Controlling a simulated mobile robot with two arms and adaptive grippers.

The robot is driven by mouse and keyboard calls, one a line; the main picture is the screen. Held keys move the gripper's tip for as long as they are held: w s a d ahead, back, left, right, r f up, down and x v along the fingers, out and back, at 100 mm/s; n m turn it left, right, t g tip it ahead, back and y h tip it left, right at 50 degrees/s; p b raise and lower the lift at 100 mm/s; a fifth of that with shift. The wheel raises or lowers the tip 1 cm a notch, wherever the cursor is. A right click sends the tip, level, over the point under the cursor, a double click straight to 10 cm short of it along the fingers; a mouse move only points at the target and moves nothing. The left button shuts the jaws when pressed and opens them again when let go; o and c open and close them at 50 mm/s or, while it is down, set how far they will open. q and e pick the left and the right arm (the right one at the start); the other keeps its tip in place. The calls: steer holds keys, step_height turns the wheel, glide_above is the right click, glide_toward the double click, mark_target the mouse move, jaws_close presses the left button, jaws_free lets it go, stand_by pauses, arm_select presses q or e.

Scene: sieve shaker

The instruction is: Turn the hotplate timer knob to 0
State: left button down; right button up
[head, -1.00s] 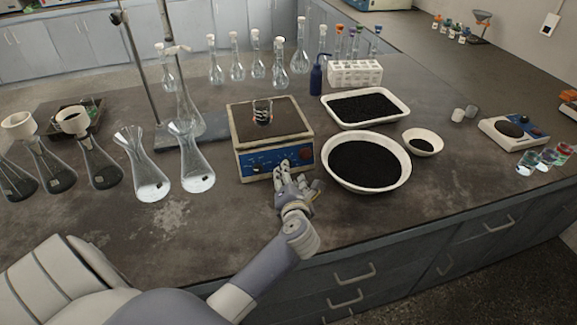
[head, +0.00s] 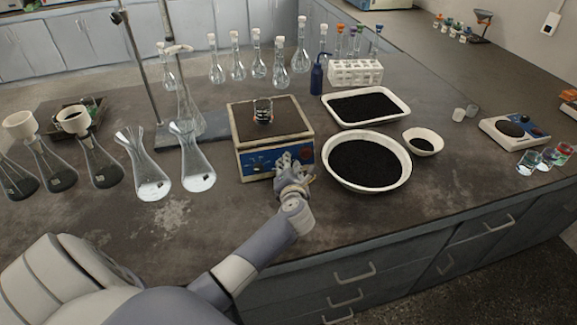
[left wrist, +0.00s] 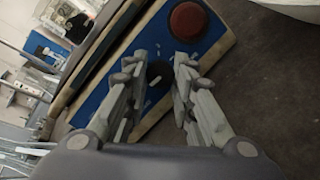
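The hotplate (head: 244,142) stands on the bench in the head view, with a blue front panel (head: 262,161) and a glass beaker (head: 263,111) of dark content on its top. My left gripper (head: 284,161) is at the right part of this panel and hides some of it. In the left wrist view, my left gripper (left wrist: 160,60) is open, its two fingers apart. A dark knob (left wrist: 158,72) on the blue panel shows between the fingers; I cannot tell whether they touch it. A red round button (left wrist: 187,20) lies beyond the fingertips. The knob's setting is not readable. My right gripper is not in view.
A round white bowl (head: 329,174) and a white tray (head: 326,109) of black grains are close on the right. A stand with a rod (head: 141,75) is behind left. The bench front is clear.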

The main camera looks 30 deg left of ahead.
arm_select(q)
steer(key=shift+d+f+n+b, duration=0.1)
steer(key=shift+f+n+b, duration=0.05)
steer(key=shift+n+b, duration=0.35)
steer(key=shift+n, duration=0.3)
steer(key=c, duration=1.3)
jaws_free()
steer(key=shift+s, duration=0.1)
steer(key=v, duration=1.1)
steer(key=shift+s+d, duration=0.2)
steer(key=shift+d, duration=0.05)
steer(key=shift+s+d, duration=0.1)
